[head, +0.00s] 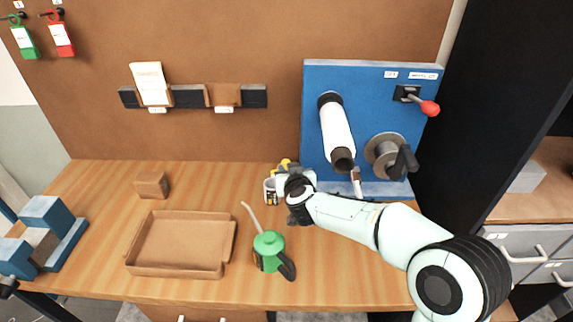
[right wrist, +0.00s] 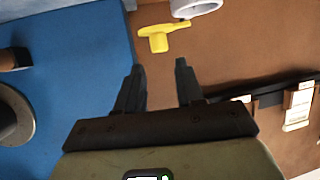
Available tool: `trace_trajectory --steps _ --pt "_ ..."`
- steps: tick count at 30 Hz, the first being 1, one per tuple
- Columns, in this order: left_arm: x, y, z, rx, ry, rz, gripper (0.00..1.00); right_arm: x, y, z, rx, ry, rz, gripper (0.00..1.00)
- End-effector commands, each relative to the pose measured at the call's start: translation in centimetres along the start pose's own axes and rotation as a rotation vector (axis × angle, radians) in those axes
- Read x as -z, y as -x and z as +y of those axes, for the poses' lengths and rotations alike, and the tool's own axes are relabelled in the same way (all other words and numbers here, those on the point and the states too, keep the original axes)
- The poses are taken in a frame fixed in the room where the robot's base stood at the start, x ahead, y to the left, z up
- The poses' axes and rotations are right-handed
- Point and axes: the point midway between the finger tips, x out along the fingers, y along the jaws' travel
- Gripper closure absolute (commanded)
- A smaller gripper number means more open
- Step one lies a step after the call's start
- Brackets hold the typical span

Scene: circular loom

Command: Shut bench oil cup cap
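A yellow cap (head: 285,163) shows just beyond my right gripper in the head view, above a small white cup (head: 269,191) on the bench. My arm partly hides both. In the right wrist view the yellow cap (right wrist: 163,37) is a flat piece with a tab, apart from the pale round cup rim (right wrist: 196,7) at the top edge; it looks open. My right gripper (right wrist: 160,66) is open and empty, its fingertips just short of the cap with a gap. In the head view its fingers are mostly hidden behind the wrist. My left gripper is not in view.
A blue panel (head: 375,75) with a white roller (head: 336,128), a red-knobbed lever (head: 428,108) and a crank wheel (head: 385,155) stands close right. A green oil can (head: 269,252) stands in front. An open tray (head: 180,270) and a small box (head: 151,185) lie left.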

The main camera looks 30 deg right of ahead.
Motion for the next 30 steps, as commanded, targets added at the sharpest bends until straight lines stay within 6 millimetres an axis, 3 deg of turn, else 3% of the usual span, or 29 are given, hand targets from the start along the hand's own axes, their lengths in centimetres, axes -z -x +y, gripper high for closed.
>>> trace_trajectory --steps 3,9,15,23,27,30 --pt "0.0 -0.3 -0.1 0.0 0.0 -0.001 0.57 -0.2 -2.7 0.1 -0.002 0.001 -0.001 0.63" --pt "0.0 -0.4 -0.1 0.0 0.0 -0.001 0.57 0.0 -5.7 0.1 -0.002 -0.001 0.0 0.63" --pt "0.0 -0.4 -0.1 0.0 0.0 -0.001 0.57 0.1 -6.9 0.0 0.0 0.0 0.001 0.63" --pt "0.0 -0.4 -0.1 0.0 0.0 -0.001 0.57 0.1 -7.0 0.0 0.0 0.0 0.001 0.63" --pt "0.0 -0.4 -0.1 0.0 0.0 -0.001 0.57 0.1 -7.0 0.0 0.0 0.0 0.001 1.0" --pt "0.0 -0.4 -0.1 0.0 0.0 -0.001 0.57 0.1 -7.0 0.0 0.0 0.0 0.001 1.0"
